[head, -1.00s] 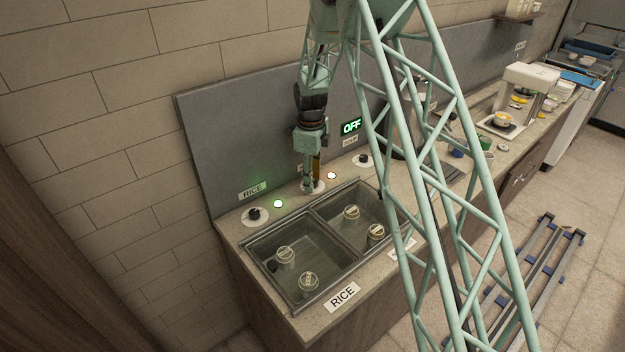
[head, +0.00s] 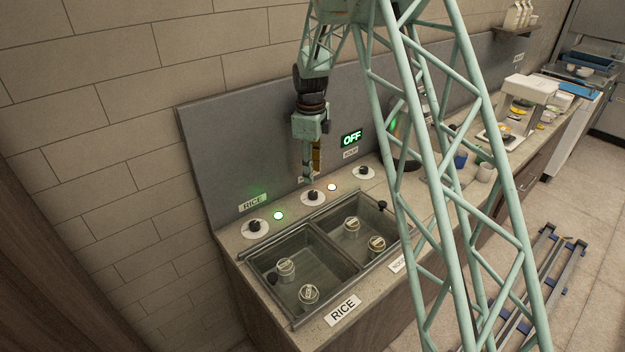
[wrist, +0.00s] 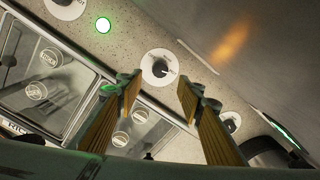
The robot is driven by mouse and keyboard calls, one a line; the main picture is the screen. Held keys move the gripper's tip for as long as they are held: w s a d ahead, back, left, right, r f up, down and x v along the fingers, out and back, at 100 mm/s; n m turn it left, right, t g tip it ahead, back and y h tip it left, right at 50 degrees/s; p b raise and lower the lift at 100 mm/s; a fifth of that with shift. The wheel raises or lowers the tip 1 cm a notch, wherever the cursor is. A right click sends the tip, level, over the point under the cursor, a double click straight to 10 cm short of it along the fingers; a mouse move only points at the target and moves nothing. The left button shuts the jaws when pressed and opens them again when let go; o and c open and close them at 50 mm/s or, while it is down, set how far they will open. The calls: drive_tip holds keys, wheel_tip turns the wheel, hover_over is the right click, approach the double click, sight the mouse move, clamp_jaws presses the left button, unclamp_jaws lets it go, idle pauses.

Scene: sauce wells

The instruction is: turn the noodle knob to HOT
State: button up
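The noodle knob (head: 313,196) is the middle of three black knobs on round white dials behind the wells. In the wrist view the noodle knob (wrist: 160,68) shows its whole dial, just beyond my fingertips; I cannot read its setting. My gripper (head: 309,180) hangs above it, pointing down, apart from it. In the wrist view its fingers (wrist: 163,88) are spread with nothing between them. The wall label behind the noodle knob is mostly hidden by my gripper. A white light (head: 332,187) glows right of the knob.
The rice knob (head: 255,226) and a green light (head: 278,216) are to the left. The soup knob (head: 364,172) is to the right, under a lit OFF sign (head: 352,138). Wells with lidded pots (head: 308,294) lie in front. A dark pot (head: 405,160) stands further right.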

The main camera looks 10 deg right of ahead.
drive_tip(key=shift+s+r, duration=0.1)
drive_tip(key=shift+r, duration=1.15)
drive_tip(key=s+a+r+n+t+b, duration=0.15)
drive_tip(key=s+r+n, duration=0.95)
drive_tip(key=s+r, duration=1.35)
drive_tip(key=s+r+n+t, duration=0.2)
drive_tip(key=s+n, duration=1.2)
drive_tip(key=s, duration=2.1)
drive_tip(key=shift+s+a+r+b, duration=0.3)
drive_tip(key=shift+r+b, duration=0.1)
drive_tip(key=shift+r, duration=0.3)
